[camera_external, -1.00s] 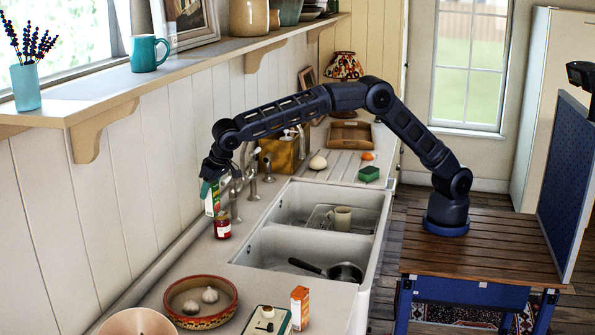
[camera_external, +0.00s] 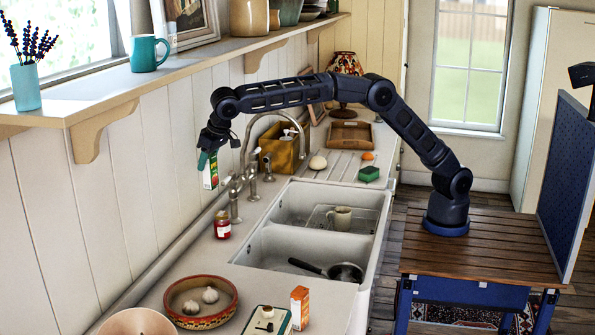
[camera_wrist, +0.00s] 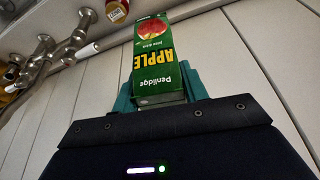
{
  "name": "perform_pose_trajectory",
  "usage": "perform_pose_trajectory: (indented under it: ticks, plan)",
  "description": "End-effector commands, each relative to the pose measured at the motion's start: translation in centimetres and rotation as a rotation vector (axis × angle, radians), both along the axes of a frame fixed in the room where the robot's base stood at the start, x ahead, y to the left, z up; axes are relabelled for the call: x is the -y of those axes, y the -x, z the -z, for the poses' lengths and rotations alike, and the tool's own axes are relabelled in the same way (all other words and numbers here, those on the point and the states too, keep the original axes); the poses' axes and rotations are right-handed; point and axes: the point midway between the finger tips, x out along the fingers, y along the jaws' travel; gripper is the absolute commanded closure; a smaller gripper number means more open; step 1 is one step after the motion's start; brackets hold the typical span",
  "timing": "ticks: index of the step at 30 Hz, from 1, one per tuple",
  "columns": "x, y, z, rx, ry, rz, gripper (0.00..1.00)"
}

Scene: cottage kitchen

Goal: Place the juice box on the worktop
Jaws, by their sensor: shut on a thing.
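The juice box (camera_external: 211,172) is a green and white apple-juice carton. My gripper (camera_external: 206,160) is shut on it and holds it in the air by the wall, above the back strip of the worktop (camera_external: 190,262). In the wrist view the juice box (camera_wrist: 160,60) sits between the teal fingers, with its label reading "APPLE" and facing the camera. In the outside view part of the carton is hidden by the fingers.
The taps (camera_external: 236,190) and double sink (camera_external: 300,240) are to the right. A bowl with garlic (camera_external: 200,302) and an orange carton (camera_external: 300,307) stand in front. A shelf (camera_external: 190,68) runs above, along the wall.

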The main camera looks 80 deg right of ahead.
Motion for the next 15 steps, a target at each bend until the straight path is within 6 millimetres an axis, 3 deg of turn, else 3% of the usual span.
perform_pose_trajectory:
  ticks: [3, 15]
  plan:
    - [0.1, 0.0, -1.8, 0.001, -0.001, 0.001, 0.85]
    - [6.9, -2.5, -1.8, 0.001, 0.001, 0.088, 0.85]
